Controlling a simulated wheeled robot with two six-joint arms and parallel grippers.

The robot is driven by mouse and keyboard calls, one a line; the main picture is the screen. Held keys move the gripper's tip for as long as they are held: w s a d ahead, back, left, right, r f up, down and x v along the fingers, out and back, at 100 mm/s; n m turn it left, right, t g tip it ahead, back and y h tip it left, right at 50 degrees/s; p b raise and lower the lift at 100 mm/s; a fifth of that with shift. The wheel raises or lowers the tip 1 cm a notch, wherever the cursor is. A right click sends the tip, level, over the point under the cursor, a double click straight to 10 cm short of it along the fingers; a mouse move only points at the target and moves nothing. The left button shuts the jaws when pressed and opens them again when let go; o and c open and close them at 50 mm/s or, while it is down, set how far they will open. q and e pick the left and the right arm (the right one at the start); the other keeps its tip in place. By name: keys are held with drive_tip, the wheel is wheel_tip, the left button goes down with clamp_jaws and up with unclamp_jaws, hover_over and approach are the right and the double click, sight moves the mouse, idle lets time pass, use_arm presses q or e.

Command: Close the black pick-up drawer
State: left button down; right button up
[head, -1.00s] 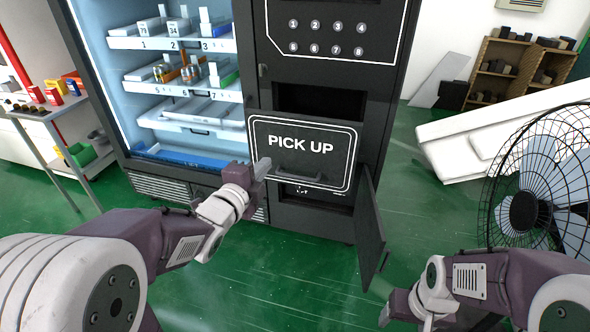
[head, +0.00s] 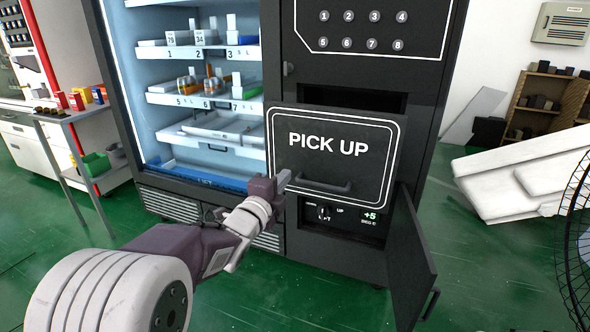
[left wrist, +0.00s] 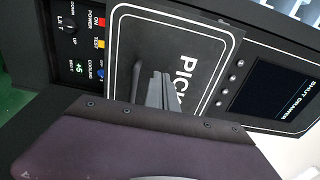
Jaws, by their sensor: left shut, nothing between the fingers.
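The black pick-up drawer (head: 330,148) has a white outline, the words PICK UP and a dark handle near its lower edge. It is in the lower part of the black vending machine, with a dark opening showing above its front. My left gripper (head: 284,179) is shut and empty, at the left edge of the drawer front in the head view. In the left wrist view the gripper fingers (left wrist: 158,92) lie in front of the drawer face (left wrist: 185,50); I cannot tell whether they touch it. My right gripper is out of view.
An open black door (head: 412,262) hangs out at the lower right, beside a control panel (head: 345,214) under the drawer. Lit shelves (head: 205,90) with bottles are at the left. A fan (head: 578,235) stands at the right edge. Green floor is clear in front.

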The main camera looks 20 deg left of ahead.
sight(299, 159)
use_arm(q)
drive_tip(key=w+b, duration=0.1)
drive_tip(key=w, duration=0.5)
drive_tip(key=shift+w+d+f, duration=0.1)
drive_tip(key=shift+w+d, duration=0.05)
drive_tip(key=shift+w, duration=0.85)
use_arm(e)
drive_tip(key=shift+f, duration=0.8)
